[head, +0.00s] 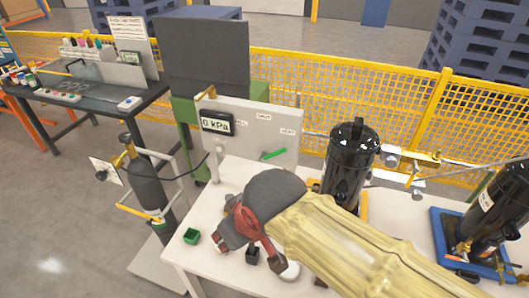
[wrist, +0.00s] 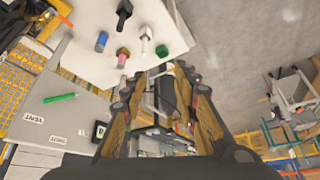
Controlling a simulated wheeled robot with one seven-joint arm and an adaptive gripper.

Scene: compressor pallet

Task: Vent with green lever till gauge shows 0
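The gauge (head: 217,124) on the pale upright panel (head: 243,141) reads "0 kPa". The green lever (head: 274,154) on that panel lies nearly level, its right end slightly raised and below the VENT label (head: 288,132). A SHUT label (head: 264,117) sits at the top middle. The lever also shows in the wrist view (wrist: 61,97), left of my fingers. My gripper (head: 250,246) is in front of the panel over the white table, apart from the lever. Its fingers (wrist: 166,95) stand apart with nothing seen held between them.
The white table (head: 196,258) bears a green block (head: 191,236), a small black part (head: 252,256) and a black cylinder (head: 350,160). A gas bottle (head: 147,185) stands left of it. A yellow mesh fence (head: 400,95) runs behind. Open floor lies at the left front.

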